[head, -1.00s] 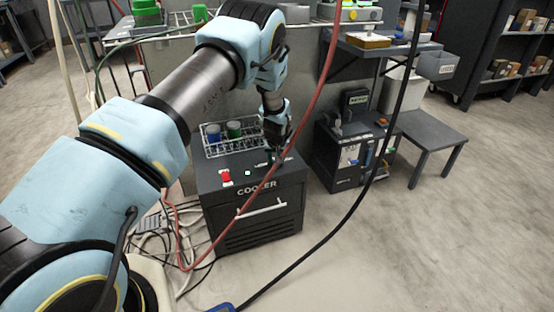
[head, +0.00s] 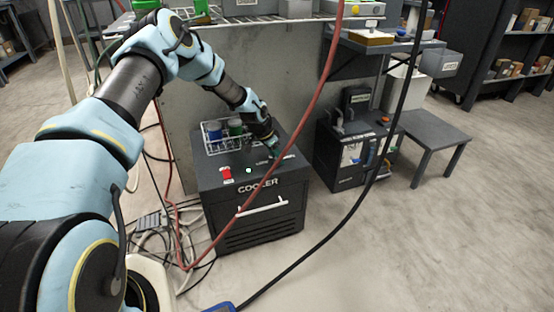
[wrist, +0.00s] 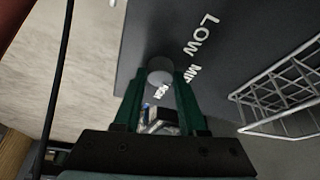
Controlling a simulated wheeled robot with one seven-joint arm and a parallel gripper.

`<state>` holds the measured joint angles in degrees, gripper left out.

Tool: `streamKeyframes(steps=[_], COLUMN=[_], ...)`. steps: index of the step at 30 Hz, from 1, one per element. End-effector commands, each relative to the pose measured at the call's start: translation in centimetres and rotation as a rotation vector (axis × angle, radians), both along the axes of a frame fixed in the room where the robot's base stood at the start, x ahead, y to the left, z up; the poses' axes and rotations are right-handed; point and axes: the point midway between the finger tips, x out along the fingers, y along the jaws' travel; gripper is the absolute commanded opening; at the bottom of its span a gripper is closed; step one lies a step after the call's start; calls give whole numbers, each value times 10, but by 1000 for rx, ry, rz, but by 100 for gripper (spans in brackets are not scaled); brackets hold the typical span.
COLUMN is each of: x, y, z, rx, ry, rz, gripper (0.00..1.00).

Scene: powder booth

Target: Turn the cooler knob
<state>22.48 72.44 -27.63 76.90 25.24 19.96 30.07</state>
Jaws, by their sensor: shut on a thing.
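The cooler (head: 255,213) is a dark box with "COOLER" on its front and a white handle. On its top are a red switch (head: 227,173) and a small lit green lamp. My gripper (head: 275,152) is at the right part of the cooler top. In the wrist view, the fingers of my gripper (wrist: 160,98) are shut on the grey round knob (wrist: 159,70), beside the white lettering "LOW" and a partly hidden second word. The knob is hidden by my gripper in the head view.
A wire rack (head: 216,140) with blue and green containers stands on the cooler top, close to my gripper. A red hose (head: 300,130) and a black cable (head: 385,140) hang across the view. A black machine (head: 350,155) stands to the right.

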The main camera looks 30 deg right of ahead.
Motion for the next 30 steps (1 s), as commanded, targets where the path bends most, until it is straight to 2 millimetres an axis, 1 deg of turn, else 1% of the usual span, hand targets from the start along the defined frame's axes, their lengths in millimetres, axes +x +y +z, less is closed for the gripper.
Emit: streamKeyframes(steps=[1, 6, 15, 21, 30], x=[2, 3, 3, 3, 2], y=[0, 1, 0, 0, 1], z=[-3, -4, -3, -2, -2], rx=[-3, -1, 1, 1, 3], ry=[1, 0, -1, -1, -1], rz=[-38, -179, -352, -407, -427], gripper=[0, 0, 0, 0, 0])
